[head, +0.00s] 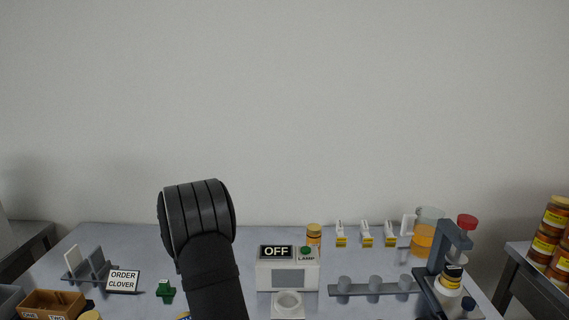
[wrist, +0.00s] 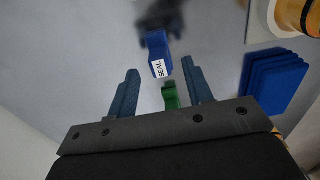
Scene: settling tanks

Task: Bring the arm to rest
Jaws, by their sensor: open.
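My arm (head: 205,260) rises dark in the left middle of the head view, bent at a thick black joint; my gripper is hidden there. In the wrist view my gripper (wrist: 160,72) is open, with two blue-grey fingers apart and nothing held between them. A blue block marked SEAL (wrist: 157,45) is just beyond the fingertips, with a gap to each finger. A small green object (wrist: 171,97) shows between the fingers, farther below; a green piece (head: 165,291) also stands on the table in the head view.
A white box reading OFF (head: 287,275) with a green LAMP button stands mid-table. An ORDER CLOVER sign (head: 123,281) and a brown tray (head: 57,304) are at left. A grey stand (head: 450,260) and a rail (head: 372,288) are at right. Blue pads (wrist: 272,82) lie right in the wrist view.

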